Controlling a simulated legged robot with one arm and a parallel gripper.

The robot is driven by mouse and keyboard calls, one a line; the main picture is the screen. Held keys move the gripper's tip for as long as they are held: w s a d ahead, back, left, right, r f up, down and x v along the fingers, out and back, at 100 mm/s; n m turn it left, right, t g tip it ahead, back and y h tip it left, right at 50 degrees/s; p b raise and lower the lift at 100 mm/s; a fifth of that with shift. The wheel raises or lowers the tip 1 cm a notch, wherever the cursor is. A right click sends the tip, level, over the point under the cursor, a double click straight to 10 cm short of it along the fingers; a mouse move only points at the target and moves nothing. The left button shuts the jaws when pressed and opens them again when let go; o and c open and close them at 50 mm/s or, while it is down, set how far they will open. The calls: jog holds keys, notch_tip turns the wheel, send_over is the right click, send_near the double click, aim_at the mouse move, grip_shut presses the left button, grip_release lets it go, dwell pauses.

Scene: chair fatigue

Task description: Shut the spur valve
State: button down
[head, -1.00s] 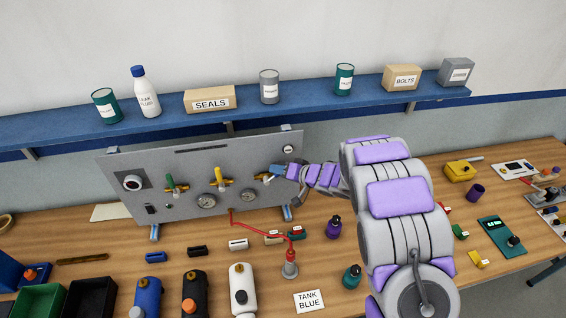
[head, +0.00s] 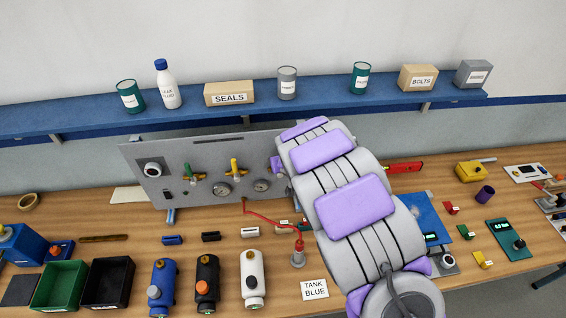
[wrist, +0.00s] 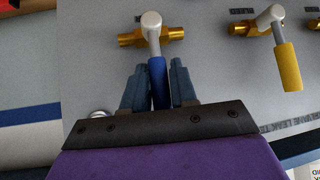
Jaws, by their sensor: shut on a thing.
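In the wrist view a valve has a brass body (wrist: 172,34), a pale lever hub and a blue-sleeved handle (wrist: 157,82). My gripper (wrist: 158,68) is shut on this blue handle, one dark finger on each side. The handle lies crosswise to the brass body. A yellow-handled valve (wrist: 287,68) stands beside it, its handle also crosswise. In the head view the grey panel (head: 160,190) carries a green-handled valve (head: 189,170) and the yellow one; my arm hides the blue handle and my gripper.
A red hose (head: 265,217) runs from the panel to a small fitting on the bench. Several bottles stand in front, and a blue shelf (head: 330,103) runs above. Some bench behind my arm is hidden.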

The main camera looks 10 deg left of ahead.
jog(key=shift+s+f, duration=0.1)
jog(key=shift+f, duration=0.05)
dwell(0.4)
jog(key=c, duration=1.3)
grip_release()
jog(key=o, duration=0.3)
jog(key=shift+a, duration=0.25)
jog(key=shift+o, duration=0.2)
jog(key=shift+d, duration=0.1)
jog(key=shift+s+d+r, duration=0.1)
jog(key=shift+d+r, duration=0.05)
jog(key=shift+r, duration=0.2)
jog(key=a+v, duration=0.1)
jog(key=v, duration=1.5)
jog(key=shift+s+b, duration=0.35)
jog(key=shift+b, duration=0.1)
jog(key=shift+d+r+h, duration=0.1)
jog(key=shift+h, duration=0.2)
